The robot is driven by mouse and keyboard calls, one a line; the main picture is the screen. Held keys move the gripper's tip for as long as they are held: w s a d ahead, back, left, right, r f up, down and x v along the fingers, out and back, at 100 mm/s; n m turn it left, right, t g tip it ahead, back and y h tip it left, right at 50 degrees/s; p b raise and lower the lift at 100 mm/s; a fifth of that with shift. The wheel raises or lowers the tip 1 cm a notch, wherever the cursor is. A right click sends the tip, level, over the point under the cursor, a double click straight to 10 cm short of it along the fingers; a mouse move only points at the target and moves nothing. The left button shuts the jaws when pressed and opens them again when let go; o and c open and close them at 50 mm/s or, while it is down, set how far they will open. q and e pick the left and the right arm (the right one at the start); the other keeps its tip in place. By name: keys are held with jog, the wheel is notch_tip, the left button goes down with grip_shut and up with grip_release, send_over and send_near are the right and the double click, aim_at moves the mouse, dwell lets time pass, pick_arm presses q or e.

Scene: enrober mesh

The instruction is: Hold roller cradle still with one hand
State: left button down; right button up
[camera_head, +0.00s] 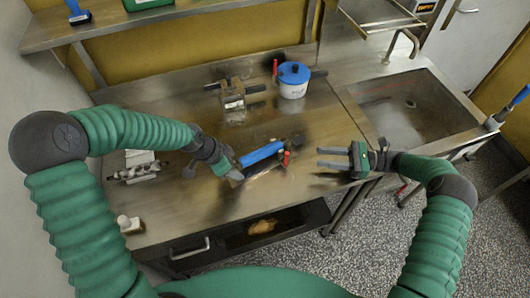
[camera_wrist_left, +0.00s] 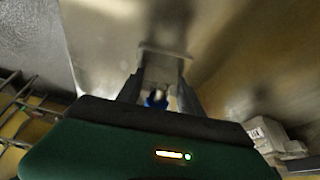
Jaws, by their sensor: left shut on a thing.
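A long blue bar (camera_head: 262,153) in a low metal frame, which looks like the roller cradle, lies on the steel worktop at centre. A small red handle (camera_head: 286,158) stands at its right end. My left gripper (camera_head: 236,172) is at its left end, shut on a metal part there. In the left wrist view the fingers (camera_wrist_left: 160,75) close around a pale grey piece (camera_wrist_left: 162,62), with a bit of blue (camera_wrist_left: 156,101) between them; the rest is hidden. My right gripper (camera_head: 335,158) is open and empty, to the right of the red handle and apart from it.
A metal bracket-like fixture (camera_head: 232,95) and a white tub with a blue lid (camera_head: 293,80) stand at the back. Metal rollers (camera_head: 138,172) lie at the left. A sink (camera_head: 415,110) is at the right. An open drawer (camera_head: 255,232) juts out below the front edge.

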pick_arm(q)
jog(key=c, duration=0.7)
grip_release()
